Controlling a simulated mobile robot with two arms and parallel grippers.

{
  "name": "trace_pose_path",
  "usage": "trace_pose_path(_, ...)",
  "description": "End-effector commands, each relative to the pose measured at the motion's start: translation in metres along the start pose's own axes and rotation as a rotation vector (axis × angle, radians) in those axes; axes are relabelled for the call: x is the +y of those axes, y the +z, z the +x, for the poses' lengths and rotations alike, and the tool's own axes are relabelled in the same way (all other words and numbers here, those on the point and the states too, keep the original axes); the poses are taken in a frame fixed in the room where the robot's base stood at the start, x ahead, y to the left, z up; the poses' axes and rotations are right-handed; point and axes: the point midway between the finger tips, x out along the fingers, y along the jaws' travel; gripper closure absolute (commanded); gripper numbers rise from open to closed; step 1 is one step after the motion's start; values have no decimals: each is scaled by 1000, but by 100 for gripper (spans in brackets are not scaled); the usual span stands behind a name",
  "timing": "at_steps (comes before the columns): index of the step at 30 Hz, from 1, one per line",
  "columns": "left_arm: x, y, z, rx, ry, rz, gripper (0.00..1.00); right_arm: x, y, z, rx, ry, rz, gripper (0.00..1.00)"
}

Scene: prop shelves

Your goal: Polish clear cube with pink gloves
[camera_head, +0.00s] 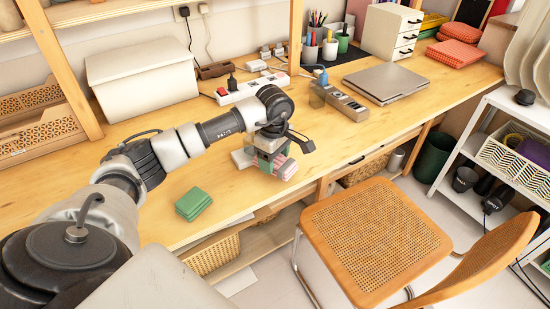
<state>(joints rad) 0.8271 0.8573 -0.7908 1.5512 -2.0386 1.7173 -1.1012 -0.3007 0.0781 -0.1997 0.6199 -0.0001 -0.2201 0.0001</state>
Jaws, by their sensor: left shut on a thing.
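My left gripper (272,138) reaches in from the left and points down over the desk. It is shut on the clear cube (264,162), a small see-through block with a greenish tint near the desk's front edge. The pink gloves (286,168) show as a pink patch at the cube's right side; I cannot tell whether they are inside it or against it. The gripper hides the cube's top. My right gripper is not in view.
A wooden desk (330,120) holds a white box (142,75), a power strip (252,87), a grey box (345,104), a closed laptop (386,82) and pen cups (329,47). A wicker chair (362,232) stands in front. The desk around the green cloth is clear.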

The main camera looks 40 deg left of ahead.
Motion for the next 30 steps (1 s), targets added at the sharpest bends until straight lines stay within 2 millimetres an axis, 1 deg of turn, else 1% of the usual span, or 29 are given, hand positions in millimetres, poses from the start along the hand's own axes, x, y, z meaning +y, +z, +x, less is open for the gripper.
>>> trace_pose_path(30,0,-10,0,1,0,-1,56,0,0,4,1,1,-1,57)
